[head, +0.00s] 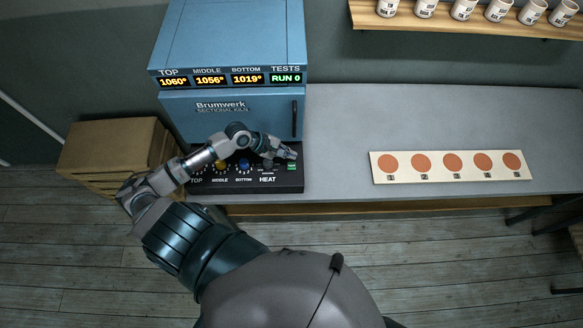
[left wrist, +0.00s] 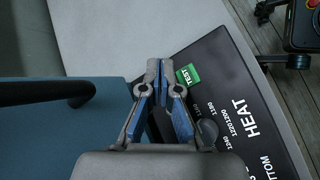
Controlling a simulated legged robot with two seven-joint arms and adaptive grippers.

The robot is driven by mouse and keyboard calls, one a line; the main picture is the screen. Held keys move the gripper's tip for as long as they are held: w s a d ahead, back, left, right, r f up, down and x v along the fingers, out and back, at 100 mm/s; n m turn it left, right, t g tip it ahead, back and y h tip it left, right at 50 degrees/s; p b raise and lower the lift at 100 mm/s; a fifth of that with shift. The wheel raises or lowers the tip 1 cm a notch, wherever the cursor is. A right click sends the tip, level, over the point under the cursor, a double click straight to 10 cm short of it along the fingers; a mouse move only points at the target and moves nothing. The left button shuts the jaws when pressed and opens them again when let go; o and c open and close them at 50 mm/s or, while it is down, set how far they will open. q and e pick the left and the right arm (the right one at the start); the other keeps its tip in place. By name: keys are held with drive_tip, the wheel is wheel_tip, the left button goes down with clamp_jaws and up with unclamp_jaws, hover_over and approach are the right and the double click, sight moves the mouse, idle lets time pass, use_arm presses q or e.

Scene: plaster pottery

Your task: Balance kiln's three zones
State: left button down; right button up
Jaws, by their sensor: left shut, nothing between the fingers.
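The blue kiln (head: 228,45) stands on the grey bench. Its display (head: 230,79) reads TOP 1060°, MIDDLE 1056°, BOTTOM 1019°, TESTS RUN 0. The black control panel (head: 245,187) lies before its door, with a yellow MIDDLE knob (head: 220,165) and a blue BOTTOM knob (head: 243,166). The TOP knob is partly hidden by my arm. My left gripper (head: 291,156) is shut and empty over the panel's right end. In the left wrist view its tips are beside the green TEST button (left wrist: 188,75); contact cannot be told. The HEAT knob (left wrist: 207,130) is partly hidden. My right gripper is not in view.
A pale board (head: 437,179) with several numbered orange discs lies on the right of the bench (head: 345,125). A wall shelf (head: 480,22) holds several white cups. Stacked boards or boxes (head: 105,145) stand left of the kiln. The bench between panel and board is clear.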

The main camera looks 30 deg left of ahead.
sight(290, 166)
use_arm(q)
wheel_tip(290, 166, down, 4)
drive_tip(key=b, duration=0.3)
drive_tip(key=shift+r, duration=0.15)
drive_tip(key=shift+f, duration=0.9)
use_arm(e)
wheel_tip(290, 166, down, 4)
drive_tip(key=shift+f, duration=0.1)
use_arm(q)
drive_tip(key=shift+f+p, duration=0.25)
drive_tip(key=shift+p, duration=0.2)
drive_tip(key=shift+f, duration=0.1)
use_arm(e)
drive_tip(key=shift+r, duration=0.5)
